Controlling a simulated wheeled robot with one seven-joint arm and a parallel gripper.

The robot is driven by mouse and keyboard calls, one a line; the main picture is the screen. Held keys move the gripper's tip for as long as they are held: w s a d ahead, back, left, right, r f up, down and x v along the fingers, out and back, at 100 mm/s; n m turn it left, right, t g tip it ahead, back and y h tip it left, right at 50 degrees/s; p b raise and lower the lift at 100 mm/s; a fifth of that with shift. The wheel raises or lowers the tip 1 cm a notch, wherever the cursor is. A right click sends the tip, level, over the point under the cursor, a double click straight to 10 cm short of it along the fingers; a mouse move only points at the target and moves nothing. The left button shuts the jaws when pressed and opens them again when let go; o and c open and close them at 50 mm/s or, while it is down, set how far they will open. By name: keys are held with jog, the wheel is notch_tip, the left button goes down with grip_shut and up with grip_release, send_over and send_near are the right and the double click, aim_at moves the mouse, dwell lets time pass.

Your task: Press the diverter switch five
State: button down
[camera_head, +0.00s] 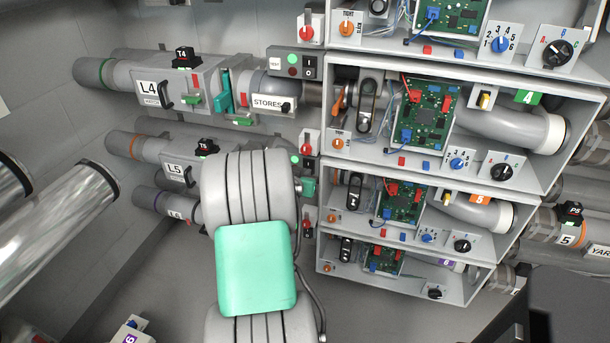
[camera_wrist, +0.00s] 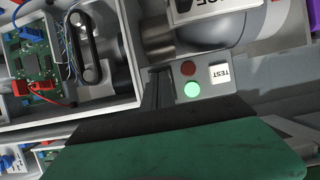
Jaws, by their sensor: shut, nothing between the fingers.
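The row five control panel (camera_head: 296,161) shows partly behind my arm in the head view, with a lit green lamp. In the wrist view a grey panel (camera_wrist: 207,104) carries a red lamp, a lit green lamp (camera_wrist: 192,89) and a white TEST button (camera_wrist: 220,74). The matching panel above has a black rocker (camera_head: 310,68); here that spot is covered by my gripper. My gripper (camera_wrist: 158,88) is shut and empty, its dark fingertips over the panel's left end. I cannot tell whether they touch a switch. In the head view its teal body shows beside my arm.
The row five box (camera_head: 412,222) stands right of my arm with a circuit board (camera_head: 400,203) and knobs. The row four box (camera_head: 345,72) is above it. Pipe L5 (camera_head: 125,145) and its black T5 switch (camera_head: 206,147) lie left. Two shiny pipes (camera_head: 60,215) stand farther left.

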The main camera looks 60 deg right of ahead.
jog(key=s+a+h+b, duration=0.1)
jog(key=a+b, duration=0.4)
jog(key=a, duration=0.8)
jog(key=shift+s+a, duration=0.3)
jog(key=shift+s, duration=0.3)
